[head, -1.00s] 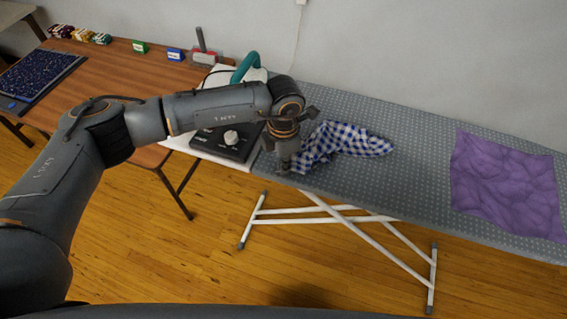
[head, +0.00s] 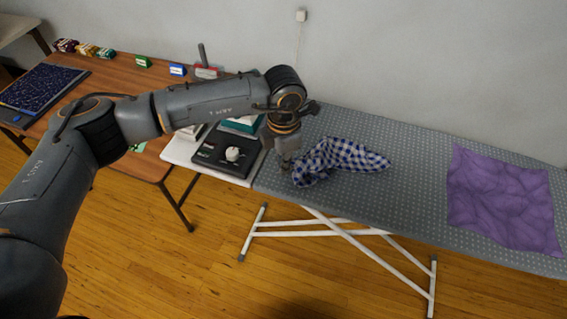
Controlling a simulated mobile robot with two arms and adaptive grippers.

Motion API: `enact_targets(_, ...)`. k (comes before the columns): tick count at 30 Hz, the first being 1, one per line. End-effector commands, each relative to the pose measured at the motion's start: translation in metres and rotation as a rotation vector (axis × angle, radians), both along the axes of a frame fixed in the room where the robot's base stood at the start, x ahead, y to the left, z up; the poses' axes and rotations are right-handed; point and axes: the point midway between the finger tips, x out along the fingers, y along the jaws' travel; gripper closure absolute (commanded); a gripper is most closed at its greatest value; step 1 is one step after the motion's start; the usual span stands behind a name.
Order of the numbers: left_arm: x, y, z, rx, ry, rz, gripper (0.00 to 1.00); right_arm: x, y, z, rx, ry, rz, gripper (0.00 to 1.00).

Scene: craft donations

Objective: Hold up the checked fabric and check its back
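The blue-and-white checked fabric (head: 342,157) lies crumpled on the left part of the grey dotted ironing board (head: 410,180). My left gripper (head: 287,164) points down at the fabric's left end, close against it. Its fingertips are small and partly hidden, so I cannot tell whether they are open or shut on the cloth. The back of the fabric cannot be made out. My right gripper is not in view.
A purple cloth (head: 500,198) lies on the board's right part. A black device with a white knob (head: 232,154) sits left of my gripper, with a teal iron (head: 240,126) partly behind my arm. A wooden table (head: 120,85) holds small coloured items. The board between the cloths is clear.

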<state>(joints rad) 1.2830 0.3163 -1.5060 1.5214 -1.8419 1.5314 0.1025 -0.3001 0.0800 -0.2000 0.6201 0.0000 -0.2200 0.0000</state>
Motion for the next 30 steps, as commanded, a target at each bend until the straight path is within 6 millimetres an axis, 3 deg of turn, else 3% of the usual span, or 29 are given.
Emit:
enact_targets(1, 0.000, 0.000, 0.020, 0.000, -0.001, 0.000, 1.00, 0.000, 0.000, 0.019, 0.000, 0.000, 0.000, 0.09)
enact_targets(21, 0.001, 0.000, 0.158, 0.000, -0.002, 0.000, 1.00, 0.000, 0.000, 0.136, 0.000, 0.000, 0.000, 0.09)
enact_targets(23, 0.002, 0.000, 0.166, -0.001, -0.006, 0.000, 1.00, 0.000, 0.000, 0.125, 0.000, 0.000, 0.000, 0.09)
enact_targets(30, 0.002, 0.000, 0.233, -0.001, -0.006, 0.001, 1.00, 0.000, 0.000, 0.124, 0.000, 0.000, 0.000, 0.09)
